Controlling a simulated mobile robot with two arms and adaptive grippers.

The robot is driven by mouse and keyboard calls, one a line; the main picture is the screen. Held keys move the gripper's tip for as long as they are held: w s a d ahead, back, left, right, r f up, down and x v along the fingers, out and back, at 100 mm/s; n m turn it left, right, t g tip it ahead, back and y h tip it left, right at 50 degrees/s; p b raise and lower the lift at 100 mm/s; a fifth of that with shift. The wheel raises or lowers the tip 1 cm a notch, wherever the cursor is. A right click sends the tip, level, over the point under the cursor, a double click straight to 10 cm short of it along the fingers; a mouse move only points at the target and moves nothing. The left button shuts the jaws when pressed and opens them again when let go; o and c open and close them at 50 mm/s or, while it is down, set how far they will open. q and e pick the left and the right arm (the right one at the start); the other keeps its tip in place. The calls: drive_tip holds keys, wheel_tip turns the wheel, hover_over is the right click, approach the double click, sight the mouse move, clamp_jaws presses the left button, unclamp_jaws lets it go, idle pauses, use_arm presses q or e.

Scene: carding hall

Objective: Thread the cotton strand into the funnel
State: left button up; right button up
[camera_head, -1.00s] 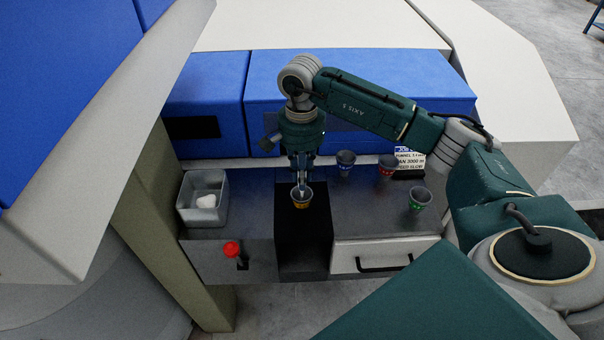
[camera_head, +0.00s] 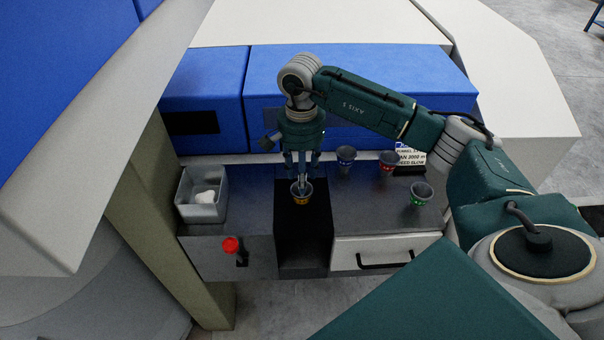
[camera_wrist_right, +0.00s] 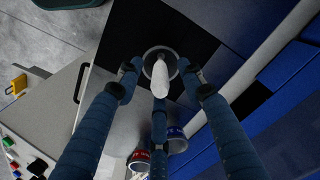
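The funnel with a yellow band (camera_head: 302,198) stands upright on the black part of the bench. My right gripper (camera_head: 302,178) is directly above it, pointing down, with its fingers spread. In the right wrist view my three fingers stand apart (camera_wrist_right: 160,76) around a white cotton strand (camera_wrist_right: 162,72). The strand overlaps the mouth of the funnel, whose rim (camera_wrist_right: 146,62) shows around it. How deep the strand sits inside is hidden, and I cannot tell whether the middle finger touches it. My left gripper is not in view.
A grey bin (camera_head: 203,213) with white cotton stands on the left. Blue-banded (camera_head: 346,160), red-banded (camera_head: 387,164) and green-banded (camera_head: 420,196) cups stand on the right of the bench, near a sign (camera_head: 411,158). A red knob (camera_head: 231,245) and a drawer handle (camera_head: 385,262) are at the front.

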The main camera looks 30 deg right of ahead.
wheel_tip(320, 180, up, 12)
idle(0.4)
idle(0.7)
